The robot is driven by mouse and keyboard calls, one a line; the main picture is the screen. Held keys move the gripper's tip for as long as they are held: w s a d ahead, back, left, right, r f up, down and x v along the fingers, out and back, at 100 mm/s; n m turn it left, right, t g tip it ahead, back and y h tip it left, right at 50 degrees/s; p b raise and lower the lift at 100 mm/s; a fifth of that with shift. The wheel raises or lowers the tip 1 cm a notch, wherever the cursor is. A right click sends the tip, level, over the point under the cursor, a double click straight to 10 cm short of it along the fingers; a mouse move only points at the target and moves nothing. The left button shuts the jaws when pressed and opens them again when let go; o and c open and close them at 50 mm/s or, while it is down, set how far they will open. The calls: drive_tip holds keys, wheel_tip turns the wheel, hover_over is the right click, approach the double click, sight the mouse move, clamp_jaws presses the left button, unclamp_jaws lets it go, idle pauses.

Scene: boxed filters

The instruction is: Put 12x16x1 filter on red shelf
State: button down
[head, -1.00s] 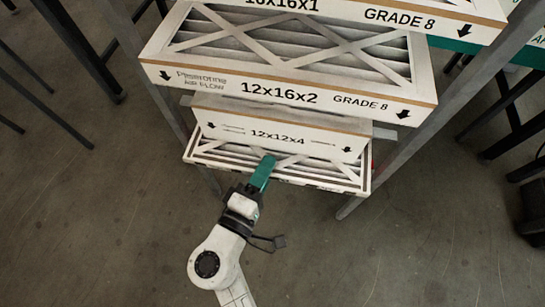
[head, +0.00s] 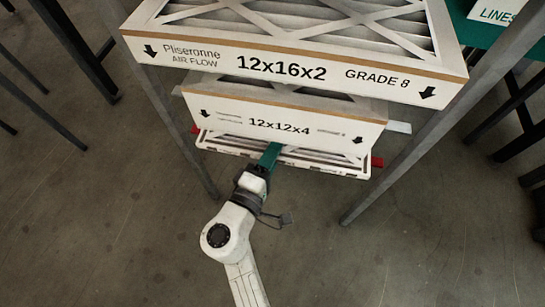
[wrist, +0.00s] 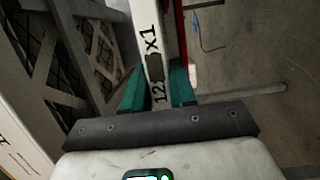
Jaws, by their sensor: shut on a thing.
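My gripper (head: 269,155) is shut on the front edge of a thin white filter box (head: 330,167), below the 12x12x4 box. In the wrist view the green fingers (wrist: 157,88) sit on either side of the filter's edge (wrist: 146,30), whose partly covered print shows "12" and "x1". Red shelf ends (head: 377,162) stick out at both sides of the filter at about its level. A red strip (wrist: 183,45) also shows beside the filter in the wrist view. Most of the filter's top is hidden under the box above. I cannot tell whether it touches the red shelf.
The 12x12x4 box (head: 285,122) rests on a pale shelf (head: 397,127) just above the filter. A larger 12x16x2 box (head: 295,62) is higher up. Grey rack posts (head: 400,160) stand at both sides. The floor in front is clear.

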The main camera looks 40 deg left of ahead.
drive_tip(key=c, duration=0.9)
unclamp_jaws()
drive_tip(key=p+v, duration=0.3)
drive_tip(key=v, duration=0.9)
